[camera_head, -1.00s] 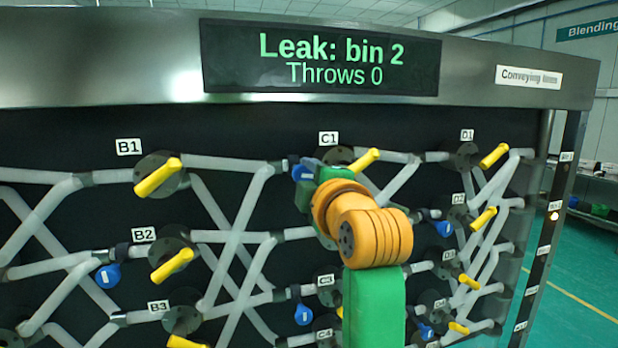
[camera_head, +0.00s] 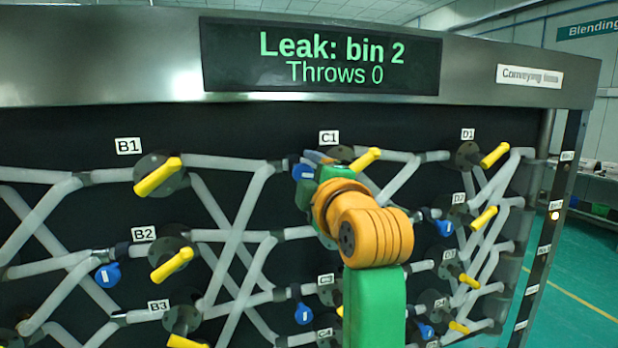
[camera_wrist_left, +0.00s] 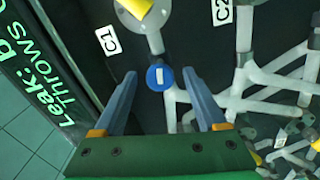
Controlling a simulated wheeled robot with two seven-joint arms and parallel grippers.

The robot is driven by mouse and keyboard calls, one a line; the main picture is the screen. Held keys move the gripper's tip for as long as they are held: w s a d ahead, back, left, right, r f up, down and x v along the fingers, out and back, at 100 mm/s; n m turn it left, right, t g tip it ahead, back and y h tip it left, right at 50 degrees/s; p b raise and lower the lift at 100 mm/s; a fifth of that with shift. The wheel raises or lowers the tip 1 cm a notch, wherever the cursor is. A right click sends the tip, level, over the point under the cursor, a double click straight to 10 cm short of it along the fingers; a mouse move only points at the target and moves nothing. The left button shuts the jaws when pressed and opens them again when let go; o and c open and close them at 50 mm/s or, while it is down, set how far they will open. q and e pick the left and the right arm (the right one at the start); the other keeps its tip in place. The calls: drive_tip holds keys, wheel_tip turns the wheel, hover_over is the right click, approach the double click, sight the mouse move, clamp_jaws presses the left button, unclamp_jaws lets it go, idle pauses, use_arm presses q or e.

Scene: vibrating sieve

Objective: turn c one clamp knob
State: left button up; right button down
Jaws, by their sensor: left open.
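The C1 clamp knob is a small blue disc with a white bar (camera_wrist_left: 160,77), seen near the middle of the left wrist view. In the head view it shows as a blue patch (camera_head: 302,173) below and left of the C1 label (camera_head: 329,137). My left gripper (camera_wrist_left: 146,74) is open, its two blue-grey fingers reaching to either side of the knob; the right finger's tip looks very close to it. Contact cannot be told. In the head view my wrist hides most of this gripper (camera_head: 314,162). My right gripper is not in view.
The yellow C1 valve handle (camera_head: 366,160) is just right of my gripper. Pale pipes (camera_head: 230,237) cross the dark panel around it. Other blue knobs (camera_head: 108,275) and yellow handles (camera_head: 158,177) stick out nearby. The display (camera_head: 320,60) reads "Leak: bin 2, Throws 0".

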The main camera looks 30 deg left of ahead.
use_arm(q)
drive_tip(key=b+v, duration=0.3)
drive_tip(key=v, duration=0.4)
